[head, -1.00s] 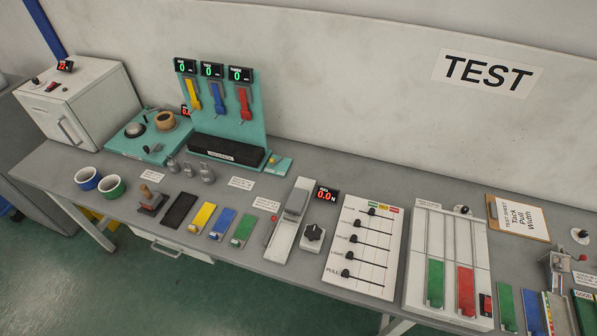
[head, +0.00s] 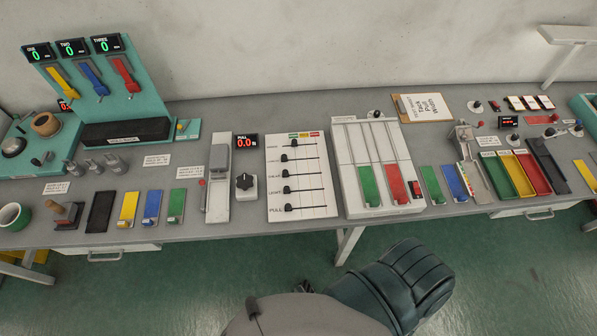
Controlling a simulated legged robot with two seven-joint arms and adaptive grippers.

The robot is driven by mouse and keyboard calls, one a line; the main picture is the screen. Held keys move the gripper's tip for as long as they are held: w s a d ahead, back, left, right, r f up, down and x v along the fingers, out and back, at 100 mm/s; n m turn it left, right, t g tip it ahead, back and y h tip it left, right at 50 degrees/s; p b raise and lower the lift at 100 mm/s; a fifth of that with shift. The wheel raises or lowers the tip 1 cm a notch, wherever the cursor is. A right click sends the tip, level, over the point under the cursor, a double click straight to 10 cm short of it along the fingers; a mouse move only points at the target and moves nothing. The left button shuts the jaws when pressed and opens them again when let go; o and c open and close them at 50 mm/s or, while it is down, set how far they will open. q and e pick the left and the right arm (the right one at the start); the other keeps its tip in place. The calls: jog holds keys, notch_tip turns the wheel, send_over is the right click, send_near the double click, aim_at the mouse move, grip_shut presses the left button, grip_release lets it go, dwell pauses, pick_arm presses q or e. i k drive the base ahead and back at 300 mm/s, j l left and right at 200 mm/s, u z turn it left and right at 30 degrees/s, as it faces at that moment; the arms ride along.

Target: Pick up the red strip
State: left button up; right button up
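Several red strips show in the head view, and I cannot tell which one the task names. One red strip (head: 397,184) lies on the white sloped board, right of a green strip (head: 370,186). Another red strip (head: 125,86) hangs on the teal stand (head: 140,65) at the left, beside a blue and a yellow one. A small flat red piece (head: 541,119) lies at the back right. Neither of my grippers is in view; only a dark padded part and a pale rounded part of my body show at the bottom.
A grey bench (head: 240,232) runs across the view. A row of coloured trays (head: 525,172) stands at the right. A slider panel (head: 303,177) and a black knob (head: 244,184) are mid-bench. A clipboard (head: 421,107) lies behind. Green floor is open in front.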

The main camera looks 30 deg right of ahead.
aim_at(547, 119)
jog(key=z, duration=2.75)
